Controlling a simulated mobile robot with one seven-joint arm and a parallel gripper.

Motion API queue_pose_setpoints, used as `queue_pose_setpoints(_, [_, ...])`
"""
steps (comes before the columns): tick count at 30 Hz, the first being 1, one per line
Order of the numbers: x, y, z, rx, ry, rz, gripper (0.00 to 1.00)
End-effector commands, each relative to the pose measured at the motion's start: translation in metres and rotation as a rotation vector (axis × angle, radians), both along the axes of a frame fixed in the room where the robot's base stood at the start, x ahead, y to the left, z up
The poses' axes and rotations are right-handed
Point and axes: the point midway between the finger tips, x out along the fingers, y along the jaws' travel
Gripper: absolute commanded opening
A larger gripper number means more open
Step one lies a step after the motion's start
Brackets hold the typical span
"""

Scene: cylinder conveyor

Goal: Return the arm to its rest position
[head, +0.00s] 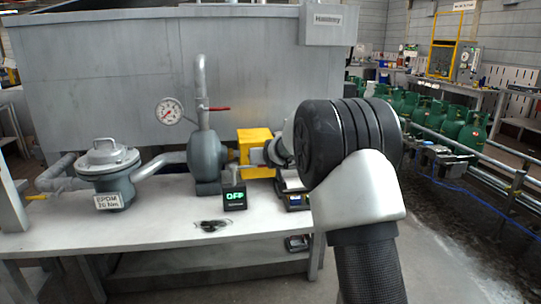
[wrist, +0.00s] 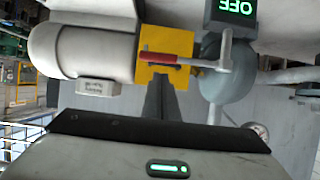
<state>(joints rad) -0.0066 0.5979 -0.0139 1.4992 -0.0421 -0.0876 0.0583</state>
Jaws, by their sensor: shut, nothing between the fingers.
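My gripper (wrist: 164,82) is shut and empty in the wrist view. Its dark fingers lie together and point toward a red lever handle (wrist: 160,58) in front of a yellow block (wrist: 178,77). I cannot tell how much gap there is between fingertips and handle. In the head view my arm is raised at the right and stretched forward over the bench; its own links hide the gripper. The yellow block (head: 255,142) and the red handle (head: 219,109) on the vertical pipe also show there.
The bench (head: 150,232) carries a gauge (head: 169,111), a round regulator (head: 109,170), a grey pump body (head: 205,160) and a display reading OFF (head: 234,198). A grey tank wall (head: 110,70) stands behind. Green gas cylinders (head: 470,128) line a railed conveyor at right.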

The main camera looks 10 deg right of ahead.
Motion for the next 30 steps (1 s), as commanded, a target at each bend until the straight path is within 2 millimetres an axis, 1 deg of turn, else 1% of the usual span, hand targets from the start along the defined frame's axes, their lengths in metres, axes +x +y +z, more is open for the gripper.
queue_pose_setpoints(1, [-0.013,0.000,0.009,0.000,-0.002,0.000,0.00])
queue_pose_setpoints(3, [-0.029,0.000,0.016,0.000,-0.001,0.000,0.00])
queue_pose_setpoints(9, [-0.067,0.000,0.033,0.000,-0.001,0.000,0.00])
queue_pose_setpoints(12, [-0.080,0.000,0.038,0.000,0.000,0.000,0.00])
queue_pose_setpoints(17, [-0.092,0.000,0.044,0.000,0.002,0.000,0.00])
queue_pose_setpoints(20, [-0.110,0.000,0.053,0.000,0.024,-0.002,0.00])
queue_pose_setpoints(23, [-0.149,-0.001,0.067,0.002,0.082,-0.004,0.00])
queue_pose_setpoints(26, [-0.210,-0.001,0.077,0.003,0.173,-0.006,0.00])
queue_pose_setpoints(27, [-0.237,-0.001,0.079,0.002,0.213,-0.005,0.00])
queue_pose_setpoints(29, [-0.279,-0.001,0.079,0.002,0.275,-0.004,0.00])
queue_pose_setpoints(30, [-0.306,0.000,0.077,0.001,0.314,-0.003,0.00])
